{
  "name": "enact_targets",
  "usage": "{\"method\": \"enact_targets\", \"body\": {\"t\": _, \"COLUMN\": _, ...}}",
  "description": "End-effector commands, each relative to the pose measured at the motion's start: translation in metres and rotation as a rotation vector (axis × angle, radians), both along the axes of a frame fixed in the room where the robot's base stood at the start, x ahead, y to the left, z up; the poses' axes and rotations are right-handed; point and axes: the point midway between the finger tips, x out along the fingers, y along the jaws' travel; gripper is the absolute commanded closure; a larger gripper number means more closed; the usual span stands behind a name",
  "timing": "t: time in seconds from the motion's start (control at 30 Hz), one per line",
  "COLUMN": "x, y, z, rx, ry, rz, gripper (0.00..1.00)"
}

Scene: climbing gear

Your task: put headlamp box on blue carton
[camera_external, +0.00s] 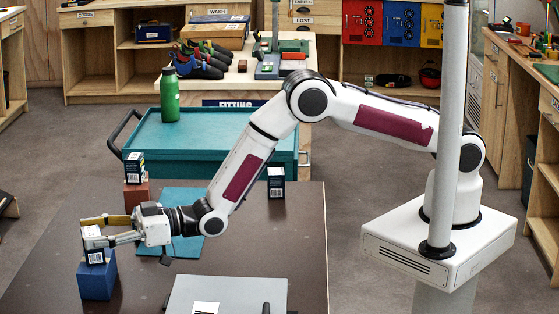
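A small box with a pale top and a dark, white-labelled front (95,257), probably the headlamp box, is at the blue carton (97,284) at the table's left. It is upright over the carton's top; I cannot tell whether its base touches. My gripper (98,238) reaches in from the right at the box's height. A grey finger crosses the box's near side, and a yellowish bar shows behind it. Whether the fingers press on the box is too small to tell. The box's printing is unreadable.
A similar dark box (134,168) stands on a red-brown carton (137,194) behind my gripper. Another (276,183) stands at the table's back right. A teal mat (184,250) lies under my wrist. A grey panel (226,291) is at the front. The table's middle right is clear.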

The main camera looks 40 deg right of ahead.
Motion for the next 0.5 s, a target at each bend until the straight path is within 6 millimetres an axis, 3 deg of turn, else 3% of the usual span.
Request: {"method": "enact_targets", "body": {"t": 0.5, "x": -0.003, "y": -0.008, "z": 0.0029, "rx": -0.001, "ry": 0.0, "rz": 0.0, "gripper": 0.44}}
